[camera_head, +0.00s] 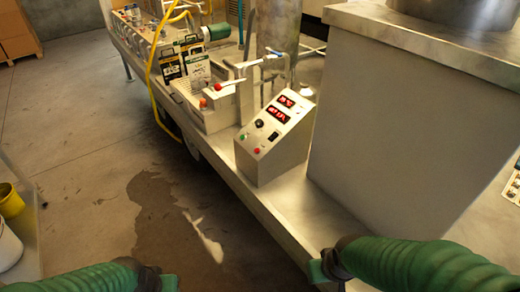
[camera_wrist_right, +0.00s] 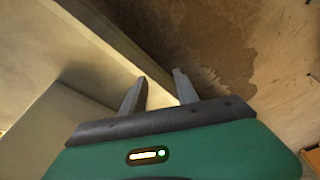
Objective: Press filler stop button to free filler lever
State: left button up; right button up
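A grey control box (camera_head: 275,137) with a sloped front stands on the metal trailer bench. It has two red displays, a black knob (camera_head: 259,124), a black switch (camera_head: 273,136), a green button (camera_head: 242,137) and a red button (camera_head: 257,150). Labels are too small to read. Behind it is a lever with a red ball end (camera_head: 217,87). My right gripper (camera_wrist_right: 160,77) is open and empty in the wrist view, its fingers beside the bench edge. In the head view it is low, well in front of the box. My left gripper (camera_head: 168,283) shows only partly at the bottom edge; its fingers are hidden.
A large grey block (camera_head: 400,130) stands right of the control box. Labelled cartons (camera_head: 195,62) and a yellow hose (camera_head: 150,85) are farther back. The bench surface (camera_head: 312,205) in front of the box is clear. A wet patch (camera_head: 160,215) darkens the floor.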

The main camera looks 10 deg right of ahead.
dwell(0.4)
grip_shut()
dwell(1.6)
